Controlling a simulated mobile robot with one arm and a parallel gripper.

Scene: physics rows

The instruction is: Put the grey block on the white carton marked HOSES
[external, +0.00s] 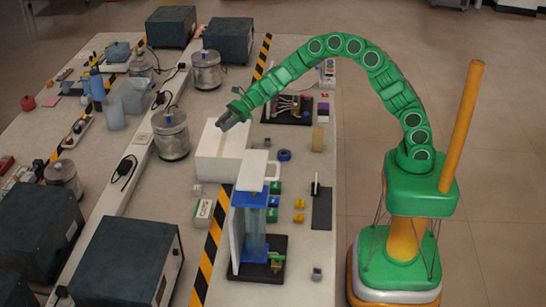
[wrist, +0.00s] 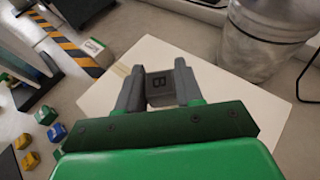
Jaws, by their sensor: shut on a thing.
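My gripper (external: 226,121) is shut on a grey block marked B. The block (wrist: 159,84) sits between the two fingers in the wrist view; in the external view it is hard to tell from the fingers. A large white carton (external: 219,165) stands below the gripper, with a tan tape strip on top. In the wrist view its pale top (wrist: 215,85) lies behind and below the held block, which appears to be above it. I cannot read HOSES on it from either view.
A metal canister (external: 171,139) stands close left of the carton; it also shows in the wrist view (wrist: 262,35). A blue-and-white tower (external: 254,225) stands in front. Small coloured blocks and another grey block (external: 316,273) lie to the right. A small white box (external: 203,212) is front left.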

